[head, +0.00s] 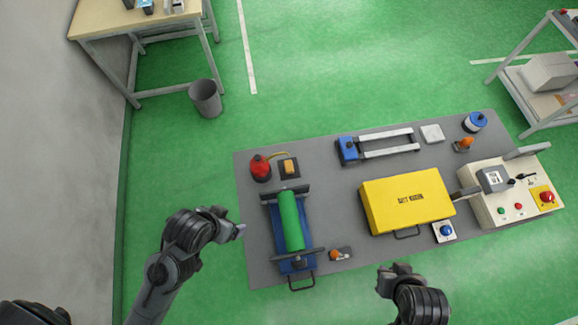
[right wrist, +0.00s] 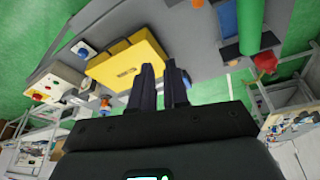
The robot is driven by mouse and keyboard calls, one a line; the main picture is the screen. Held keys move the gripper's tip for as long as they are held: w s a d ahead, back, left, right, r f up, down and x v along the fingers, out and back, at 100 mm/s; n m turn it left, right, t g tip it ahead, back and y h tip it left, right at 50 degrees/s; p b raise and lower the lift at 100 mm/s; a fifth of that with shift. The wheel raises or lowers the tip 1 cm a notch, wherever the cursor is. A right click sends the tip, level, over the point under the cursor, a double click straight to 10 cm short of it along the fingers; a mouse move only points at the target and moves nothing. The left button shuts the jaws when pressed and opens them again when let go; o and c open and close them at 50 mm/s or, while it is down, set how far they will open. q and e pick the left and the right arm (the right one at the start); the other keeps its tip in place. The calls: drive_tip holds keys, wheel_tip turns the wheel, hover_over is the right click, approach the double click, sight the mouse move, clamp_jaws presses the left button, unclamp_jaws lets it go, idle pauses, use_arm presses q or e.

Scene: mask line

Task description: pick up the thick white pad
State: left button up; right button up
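The thick white pad (head: 432,133) lies flat near the far edge of the grey table, just right of the blue-ended frame with two pale rails. I cannot make it out in the right wrist view. My right gripper (head: 393,269) is at the table's near edge, well short of the pad. In the right wrist view its two dark fingers (right wrist: 160,68) stand apart with nothing between them. My left gripper (head: 240,230) is at the table's left edge, far from the pad; its fingers are too small to read.
A yellow box (head: 405,203) stands between my right gripper and the pad. A green roller (head: 291,221) on a blue frame is at left. A control panel (head: 515,192) is at right. An orange-topped piece (head: 464,144) and blue-white drum (head: 475,122) are close right of the pad.

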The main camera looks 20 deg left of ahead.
drive_tip(key=o, duration=1.4)
drive_tip(key=shift+d, duration=0.1)
drive_tip(key=shift+o, duration=0.3)
